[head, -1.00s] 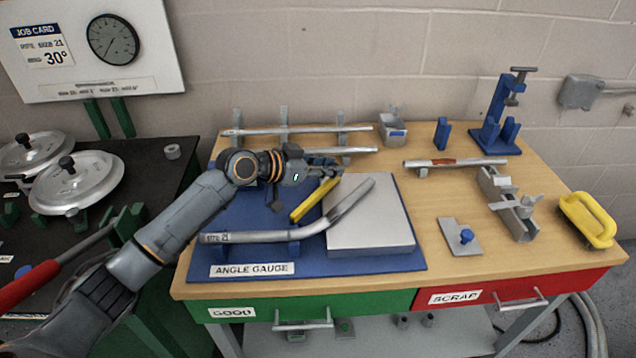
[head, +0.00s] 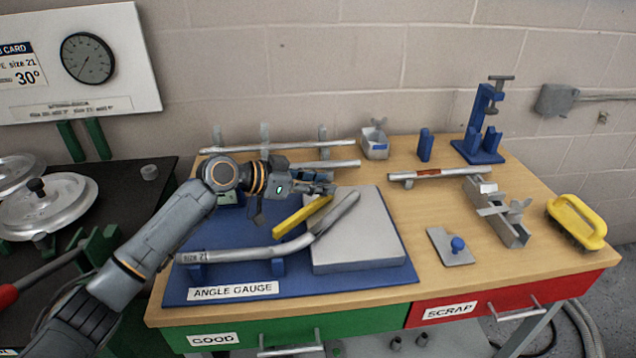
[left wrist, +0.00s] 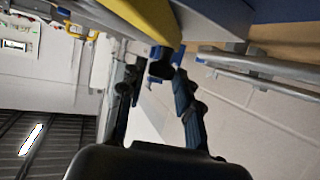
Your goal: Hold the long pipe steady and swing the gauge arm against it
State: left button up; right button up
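The long pipe (head: 226,256), a bent silver tube marked size 21, lies on the blue angle gauge board (head: 240,276). Its straight part rests on blue supports and its bent end rises to the right over a grey block (head: 365,251). The yellow gauge arm (head: 300,215) lies beside the bent part, on its far side; contact is unclear. My left gripper (head: 322,188) is at the arm's far end. In the left wrist view its fingers (left wrist: 158,80) are apart, with a dark knob between their tips near the yellow arm (left wrist: 146,18). My right gripper is not in view.
Straight pipes (head: 290,146) lie on a rack behind the board. A grey bin (head: 375,142), a blue clamp stand (head: 482,135), a grey fixture (head: 505,221) and a yellow-handled brush (head: 577,222) stand to the right. Green and red drawers line the bench front.

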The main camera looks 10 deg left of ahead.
pick_arm(q)
jog(key=shift+o, duration=0.7)
jog(key=v, duration=0.7)
jog(key=shift+a, duration=0.15)
jog(key=shift+s, duration=0.15)
